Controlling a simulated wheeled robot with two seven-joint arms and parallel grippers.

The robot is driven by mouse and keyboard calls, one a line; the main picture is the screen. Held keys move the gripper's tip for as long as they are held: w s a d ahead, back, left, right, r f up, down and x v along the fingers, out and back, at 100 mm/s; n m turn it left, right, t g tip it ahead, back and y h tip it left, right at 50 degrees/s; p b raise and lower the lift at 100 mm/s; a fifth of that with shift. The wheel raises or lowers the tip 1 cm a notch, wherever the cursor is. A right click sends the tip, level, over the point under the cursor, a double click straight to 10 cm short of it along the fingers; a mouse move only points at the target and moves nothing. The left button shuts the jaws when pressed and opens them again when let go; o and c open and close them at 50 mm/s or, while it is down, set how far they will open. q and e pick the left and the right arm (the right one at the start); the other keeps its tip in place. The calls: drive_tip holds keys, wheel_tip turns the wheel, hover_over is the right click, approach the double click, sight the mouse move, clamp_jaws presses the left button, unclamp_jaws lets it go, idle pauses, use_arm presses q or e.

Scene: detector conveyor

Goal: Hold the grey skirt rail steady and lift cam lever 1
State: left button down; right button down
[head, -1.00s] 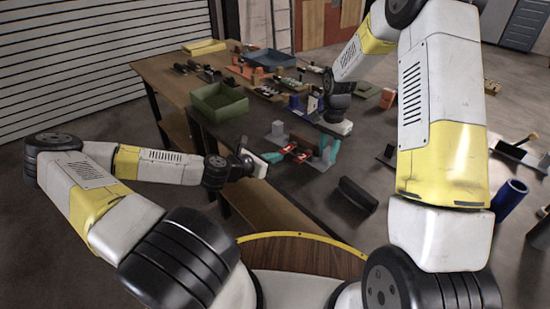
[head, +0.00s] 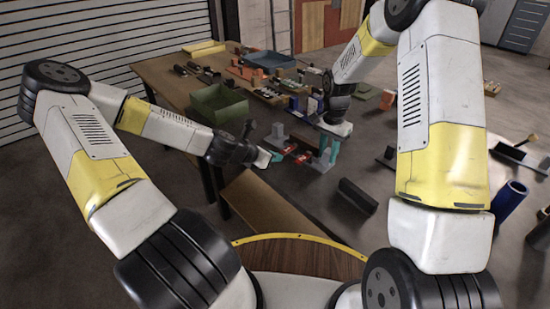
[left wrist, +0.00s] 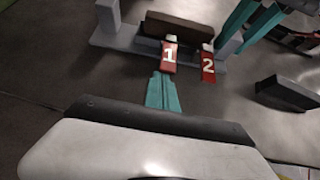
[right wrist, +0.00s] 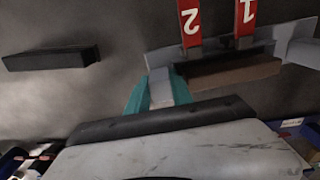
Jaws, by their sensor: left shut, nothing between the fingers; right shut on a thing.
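The grey skirt rail (right wrist: 160,60) carries a brown block (right wrist: 235,75) and two red cam levers. Lever 1 (left wrist: 168,58) and lever 2 (left wrist: 208,68) show their white numbers in the left wrist view. My right gripper (head: 328,152) is shut on the grey rail at one end; its teal fingers (right wrist: 160,92) flank a grey upright part. My left gripper (head: 275,157) is shut and empty. Its teal fingertips (left wrist: 163,80) point at lever 1's near end, very close to it; I cannot tell if they touch.
A green bin (head: 218,105), a blue bin (head: 270,60) and several small parts stand farther back. A blue cylinder (head: 508,202) stands at the right.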

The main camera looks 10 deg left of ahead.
sight(282, 151)
use_arm(q)
wheel_tip(282, 151, up, 2)
drive_tip(key=shift+w+g+y, duration=0.15)
drive_tip(key=shift+g+y, duration=0.55)
drive_tip(key=shift+g, duration=0.2)
drive_tip(key=shift+w+d+r, duration=0.15)
drive_tip(key=shift+w+r, duration=0.1)
drive_tip(key=shift+r, duration=1.35)
use_arm(e)
drive_tip(key=shift+s, duration=0.1)
use_arm(q)
drive_tip(key=v, duration=1)
drive_tip(key=shift+w+d+r, duration=0.3)
use_arm(e)
drive_tip(key=shift+f, duration=0.1)
